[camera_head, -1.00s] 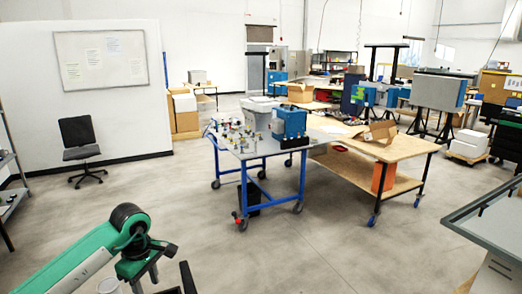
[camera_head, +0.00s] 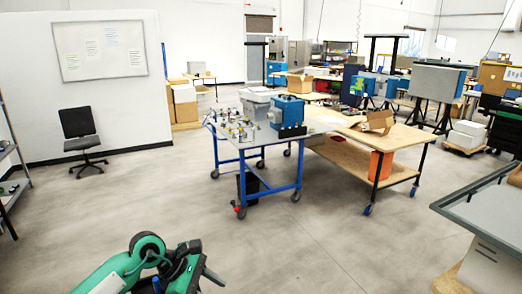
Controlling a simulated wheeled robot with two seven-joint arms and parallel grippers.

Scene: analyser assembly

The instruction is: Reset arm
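My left arm (camera_head: 145,262), green and black, comes in at the bottom left, with its gripper (camera_head: 212,279) low in the picture above bare floor. One dark finger points down and to the right. The other finger is not clear, so I cannot tell whether the gripper is open or shut. I see no object at it. My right arm and gripper are not in view.
A blue-framed wheeled cart (camera_head: 248,153) with small parts and a blue box (camera_head: 287,112) stands mid-floor, touching or close to a wooden bench (camera_head: 395,138). A grey-topped bench (camera_head: 485,212) is at the right. An office chair (camera_head: 80,138) stands left. The floor between is clear.

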